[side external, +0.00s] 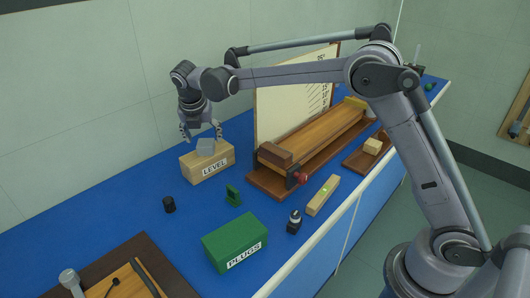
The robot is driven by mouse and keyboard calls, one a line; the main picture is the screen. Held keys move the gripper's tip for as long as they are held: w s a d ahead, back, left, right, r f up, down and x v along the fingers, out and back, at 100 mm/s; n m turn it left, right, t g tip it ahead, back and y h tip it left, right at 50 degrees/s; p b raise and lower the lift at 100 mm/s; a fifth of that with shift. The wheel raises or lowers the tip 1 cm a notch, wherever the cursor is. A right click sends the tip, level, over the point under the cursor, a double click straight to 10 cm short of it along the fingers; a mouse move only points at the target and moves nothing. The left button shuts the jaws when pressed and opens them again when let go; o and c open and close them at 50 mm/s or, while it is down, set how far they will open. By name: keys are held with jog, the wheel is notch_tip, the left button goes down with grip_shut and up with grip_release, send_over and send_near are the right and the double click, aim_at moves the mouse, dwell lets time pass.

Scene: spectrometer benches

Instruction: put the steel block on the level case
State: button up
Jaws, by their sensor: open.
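The steel block (205,146) is a small grey block. It appears to rest on top of the level case (208,167), a light wooden box with a LEVEL label on its front, standing on the blue bench. My gripper (201,133) points down just above the case, at the block. Its fingers are spread apart, one to each side of the block. Whether a finger touches the block is too small to tell.
A green PLUGS box (235,243), a black cylinder (169,204) and a small green part (233,195) stand in front of the case. A long wooden bench fixture (320,140) with a white board (290,95) stands to the right. A wooden bar (323,195) lies near the front edge.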

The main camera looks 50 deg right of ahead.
jog(key=v, duration=0.8)
jog(key=s+d+r+m+t+y, duration=0.1)
jog(key=s+d+r+m, duration=0.3)
jog(key=s+m, duration=0.4)
jog(key=s+d+f+m+t+y, duration=0.1)
jog(key=s+f+m, duration=0.3)
jog(key=s+m, duration=0.5)
jog(key=s+d+f+m+t+y, duration=0.1)
jog(key=s+f+m, duration=0.4)
jog(key=s+m, duration=0.5)
jog(key=s+d+t, duration=0.1)
jog(key=s+d, duration=0.1)
jog(key=s, duration=0.1)
jog(key=shift+s+d+f, duration=0.15)
jog(key=shift+d+f, duration=0.1)
